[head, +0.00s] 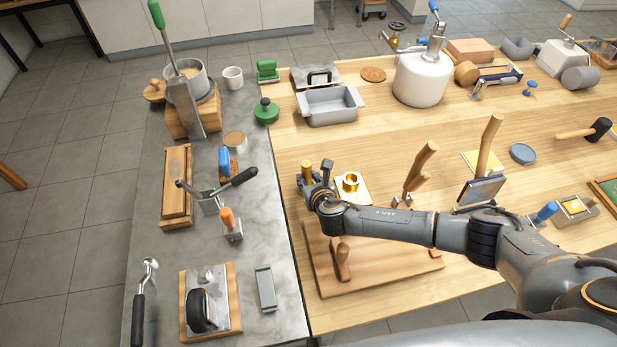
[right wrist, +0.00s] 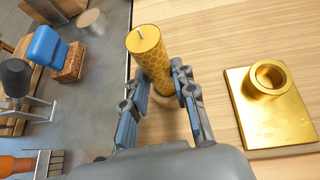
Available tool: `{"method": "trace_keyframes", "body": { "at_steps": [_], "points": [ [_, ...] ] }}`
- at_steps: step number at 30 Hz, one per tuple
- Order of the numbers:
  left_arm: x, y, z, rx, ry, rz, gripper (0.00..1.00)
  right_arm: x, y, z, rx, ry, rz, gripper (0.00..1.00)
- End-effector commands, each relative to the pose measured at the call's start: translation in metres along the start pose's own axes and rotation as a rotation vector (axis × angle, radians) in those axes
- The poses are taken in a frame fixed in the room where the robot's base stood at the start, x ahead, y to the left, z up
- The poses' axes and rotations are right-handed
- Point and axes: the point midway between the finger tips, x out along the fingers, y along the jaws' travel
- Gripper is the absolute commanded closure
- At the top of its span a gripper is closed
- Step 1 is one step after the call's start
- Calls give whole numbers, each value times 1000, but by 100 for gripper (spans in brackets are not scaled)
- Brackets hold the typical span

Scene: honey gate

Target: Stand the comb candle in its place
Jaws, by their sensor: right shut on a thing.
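The comb candle (right wrist: 152,58) is a yellow-gold cylinder with a honeycomb pattern and a pale wick. In the right wrist view it stands between the two fingers of my right gripper (right wrist: 163,108), which is shut on it. Its lower end is partly hidden by the fingers; a tan round part shows there. In the head view the candle top (head: 306,166) shows beside my right gripper (head: 313,188), near the table's left edge. A gold holder with a round cup (head: 350,182) on a square plate lies to the right of the gripper, apart from the candle. The cup (right wrist: 269,79) looks empty.
A wooden board (head: 390,271) with a wooden-handled tool lies in front of my right arm. Wooden-handled tools (head: 416,172) stand right of the holder. A grey counter (head: 258,205) with several tools adjoins on the left. Bare wood lies between candle and holder.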

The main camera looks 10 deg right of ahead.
Motion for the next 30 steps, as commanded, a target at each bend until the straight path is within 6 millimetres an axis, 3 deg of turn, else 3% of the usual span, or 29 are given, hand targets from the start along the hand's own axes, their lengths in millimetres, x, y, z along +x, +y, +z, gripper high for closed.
{"method": "trace_keyframes", "body": {
  "at_steps": [9, 10, 14, 20, 24, 30],
  "points": [
    [0, 0, 0, 0, 0, 0, 51, 1, 0, -2, -1, 0, 0, 100],
    [0, 0, 0, 0, 0, 0, 51, 1, 0, -2, 0, 0, 0, 71],
    [0, 0, 0, 0, 0, 0, 51, 1, 0, -1, 0, -1, 0, 47],
    [0, 0, 0, 0, 0, 0, 51, 1, 0, -1, 0, -1, 0, 47],
    [0, 0, 0, 0, 0, 0, 51, 1, 0, -2, 0, 0, 0, 28],
    [0, 0, 0, 0, 0, 0, 51, 1, 0, -2, 0, 0, 0, 28]
  ]
}}
